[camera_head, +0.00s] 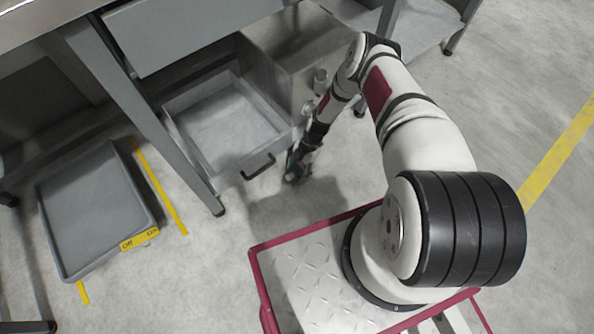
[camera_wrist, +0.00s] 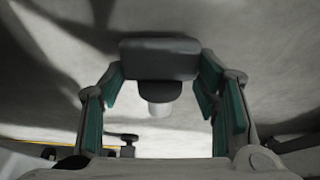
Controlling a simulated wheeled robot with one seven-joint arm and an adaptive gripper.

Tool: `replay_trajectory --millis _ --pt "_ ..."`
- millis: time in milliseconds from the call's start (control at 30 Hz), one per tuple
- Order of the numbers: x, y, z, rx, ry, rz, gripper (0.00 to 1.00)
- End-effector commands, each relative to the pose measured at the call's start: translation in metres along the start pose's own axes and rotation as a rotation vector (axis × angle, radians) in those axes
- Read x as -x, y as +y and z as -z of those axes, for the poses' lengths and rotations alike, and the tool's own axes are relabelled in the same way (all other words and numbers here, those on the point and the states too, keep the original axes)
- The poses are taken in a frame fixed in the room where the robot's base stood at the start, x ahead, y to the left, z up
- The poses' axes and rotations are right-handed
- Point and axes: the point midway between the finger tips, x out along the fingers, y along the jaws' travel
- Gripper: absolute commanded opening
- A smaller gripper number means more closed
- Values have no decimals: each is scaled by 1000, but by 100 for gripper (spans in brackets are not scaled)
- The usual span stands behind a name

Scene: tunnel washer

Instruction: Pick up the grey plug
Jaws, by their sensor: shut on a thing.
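The grey plug (camera_wrist: 158,58) shows in the wrist view as a dark grey block with rounded corners, a narrower dark neck and a pale round end. It sits between the two teal-padded fingers of my gripper (camera_wrist: 163,92), which are shut on it. In the head view my gripper (camera_head: 296,172) points down, low near the floor, just right of the open drawer's handle. The plug cannot be made out there.
An open, empty-looking grey drawer (camera_head: 262,152) with a black handle (camera_head: 258,167) stands left of my gripper. A grey tray (camera_head: 95,205) with a yellow label lies on the floor at left. A bench leg (camera_head: 150,130) stands between them. Floor in front of the drawer is clear.

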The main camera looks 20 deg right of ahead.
Motion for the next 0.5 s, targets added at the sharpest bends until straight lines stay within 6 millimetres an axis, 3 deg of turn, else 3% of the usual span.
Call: replay_trajectory --millis 167,500 --pt "25 1 10 -1 1 -1 22" --pt "20 -85 39 -3 5 2 22"
